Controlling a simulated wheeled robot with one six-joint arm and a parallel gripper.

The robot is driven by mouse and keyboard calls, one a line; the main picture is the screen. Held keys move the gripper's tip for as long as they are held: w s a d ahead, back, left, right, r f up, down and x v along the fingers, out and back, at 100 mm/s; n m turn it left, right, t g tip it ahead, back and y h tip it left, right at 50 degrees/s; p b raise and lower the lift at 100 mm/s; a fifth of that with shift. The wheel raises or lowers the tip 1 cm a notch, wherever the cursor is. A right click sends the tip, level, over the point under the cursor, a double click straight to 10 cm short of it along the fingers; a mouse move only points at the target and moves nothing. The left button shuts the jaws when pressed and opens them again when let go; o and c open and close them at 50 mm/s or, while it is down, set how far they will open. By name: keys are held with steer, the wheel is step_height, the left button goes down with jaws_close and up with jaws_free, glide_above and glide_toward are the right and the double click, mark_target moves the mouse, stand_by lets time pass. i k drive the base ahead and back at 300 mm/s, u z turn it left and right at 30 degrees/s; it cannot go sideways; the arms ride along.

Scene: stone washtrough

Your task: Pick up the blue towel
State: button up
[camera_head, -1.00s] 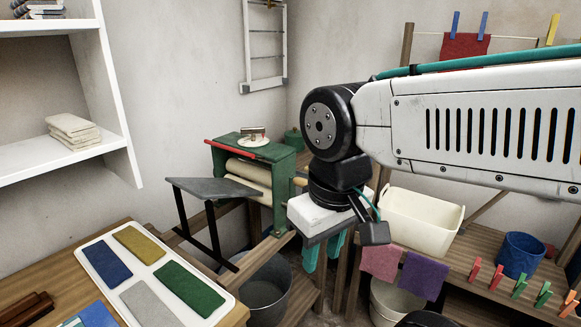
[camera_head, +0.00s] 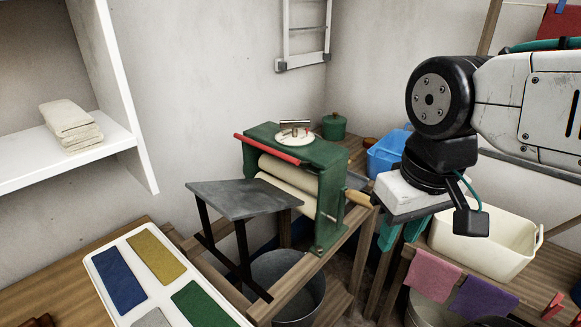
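A flat blue piece (camera_head: 119,279) that looks like cloth lies in a white tray (camera_head: 93,259) at the lower left, beside yellow, green and grey pieces. I cannot tell whether it is the blue towel. A folded blue cloth that showed at the bottom left edge earlier is out of view. My gripper (camera_head: 402,232) hangs at right of centre with its teal fingers pointing down. The fingers look apart, with nothing seen between them. It is far right of the tray.
A green wringer (camera_head: 335,190) with rollers and a grey sloping board (camera_head: 243,199) stands between tray and gripper. A metal bucket (camera_head: 287,272) is below. A cream tub (camera_head: 490,243) and a blue container (camera_head: 388,155) are near the gripper. A white shelf (camera_head: 95,152) is at left.

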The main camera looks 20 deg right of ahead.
mark_target(122, 287)
steer(key=u, duration=0.05)
steer(key=k, duration=0.5)
steer(key=u, duration=0.85)
steer(key=i, duration=0.5)
steer(key=u, duration=0.1)
